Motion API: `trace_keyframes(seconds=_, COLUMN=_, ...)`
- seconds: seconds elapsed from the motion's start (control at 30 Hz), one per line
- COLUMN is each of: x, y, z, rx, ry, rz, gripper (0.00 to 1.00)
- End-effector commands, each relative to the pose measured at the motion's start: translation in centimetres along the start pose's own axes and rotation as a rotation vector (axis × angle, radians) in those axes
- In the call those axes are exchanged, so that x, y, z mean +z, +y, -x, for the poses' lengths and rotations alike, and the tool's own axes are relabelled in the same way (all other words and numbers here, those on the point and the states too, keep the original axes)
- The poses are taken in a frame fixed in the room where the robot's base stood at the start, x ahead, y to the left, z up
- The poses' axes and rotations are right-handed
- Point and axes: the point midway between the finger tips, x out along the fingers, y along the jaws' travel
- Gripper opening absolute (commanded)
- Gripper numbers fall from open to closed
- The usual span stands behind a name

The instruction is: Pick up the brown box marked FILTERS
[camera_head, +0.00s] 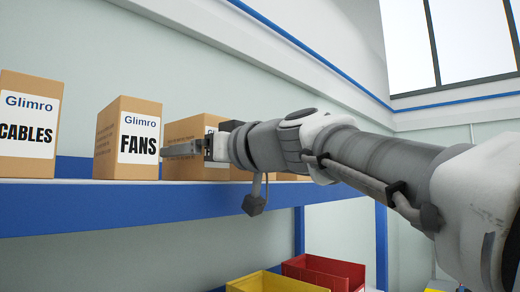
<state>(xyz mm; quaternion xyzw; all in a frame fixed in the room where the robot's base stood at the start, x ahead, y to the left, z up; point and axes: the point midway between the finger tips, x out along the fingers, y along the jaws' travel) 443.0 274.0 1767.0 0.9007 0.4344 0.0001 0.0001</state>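No FILTERS marking is readable in the head view. A brown box (184,132) stands on the shelf behind my gripper, its label mostly hidden by my gripper, so I cannot read its name. My gripper (172,151) points left, in front of this box and just right of the FANS box (108,140). I see its fingers from the side, so I cannot tell whether they are open or shut, or whether they touch a box.
The CABLES box (14,130) stands at the far left of the blue-edged shelf (100,210). Brown pieces of something farther right are mostly behind my arm. Below are a yellow bin (275,284) and a red bin (325,271). Bare shelf separates CABLES from FANS.

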Motion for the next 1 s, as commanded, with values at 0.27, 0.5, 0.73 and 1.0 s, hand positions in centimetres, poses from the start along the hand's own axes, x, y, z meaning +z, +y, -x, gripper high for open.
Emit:
trace_keyframes(seconds=0.27, x=0.0, y=0.0, z=0.0, rx=0.0, ry=0.0, rz=0.0, gripper=0.46)
trace_keyframes(seconds=0.5, x=0.0, y=0.0, z=0.0, rx=0.0, ry=0.0, rz=0.0, gripper=0.03)
trace_keyframes(seconds=0.73, x=-0.1, y=0.0, z=0.1, rx=0.001, ry=0.002, rz=0.001, gripper=0.0)
trace_keyframes(seconds=1.0, x=-1.1, y=0.0, z=0.0, rx=0.0, ry=0.003, rz=0.001, gripper=0.0)
